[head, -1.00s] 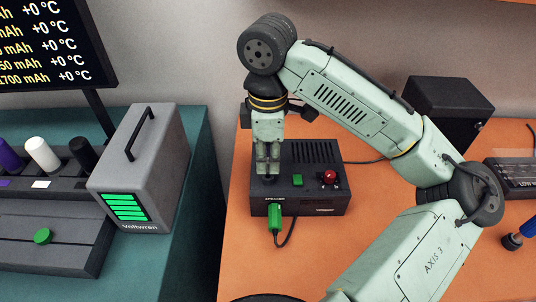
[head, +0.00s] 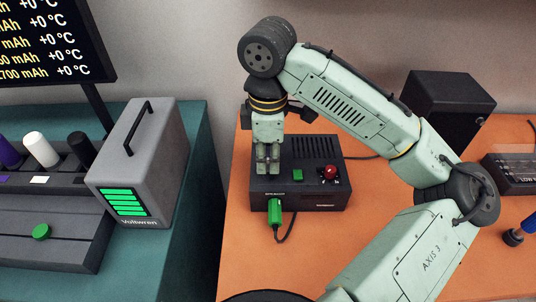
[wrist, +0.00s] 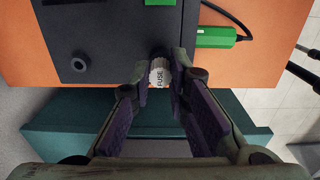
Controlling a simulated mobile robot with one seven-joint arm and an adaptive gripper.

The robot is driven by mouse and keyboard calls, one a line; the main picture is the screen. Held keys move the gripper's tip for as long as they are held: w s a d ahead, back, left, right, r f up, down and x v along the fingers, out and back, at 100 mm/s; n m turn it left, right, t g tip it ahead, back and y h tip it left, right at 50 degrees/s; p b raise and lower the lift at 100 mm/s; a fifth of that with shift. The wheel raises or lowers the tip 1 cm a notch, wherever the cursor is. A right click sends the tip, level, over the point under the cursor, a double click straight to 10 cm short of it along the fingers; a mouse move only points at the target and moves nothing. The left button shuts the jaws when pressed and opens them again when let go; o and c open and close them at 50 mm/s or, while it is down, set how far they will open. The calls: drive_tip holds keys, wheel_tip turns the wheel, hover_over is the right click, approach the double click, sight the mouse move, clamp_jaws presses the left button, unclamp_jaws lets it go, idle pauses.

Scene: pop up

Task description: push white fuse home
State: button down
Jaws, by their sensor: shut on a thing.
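The white fuse (wrist: 158,74), marked FUSE, is between my gripper's fingers in the wrist view. Its far end is up against a round dark socket (wrist: 160,52) at the edge of the dark box; how deep it sits I cannot tell. My gripper (wrist: 160,80) is shut on the fuse. In the head view my gripper (head: 268,166) points down at the left part of the dark box (head: 325,193), and the fuse is hidden there.
A second round hole (wrist: 79,63) is in the box. The box carries a green button (head: 297,175), a red knob (head: 331,172) and a green plug (head: 275,212) with a cable. A grey battery case (head: 140,165) stands on the teal table at left. The orange table front is clear.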

drive_tip(key=shift+f, duration=0.5)
drive_tip(key=c, duration=1.5)
unclamp_jaws()
drive_tip(key=shift+o, duration=0.2)
wheel_tip(320, 180, up, 12)
drive_tip(key=shift+s, duration=0.1)
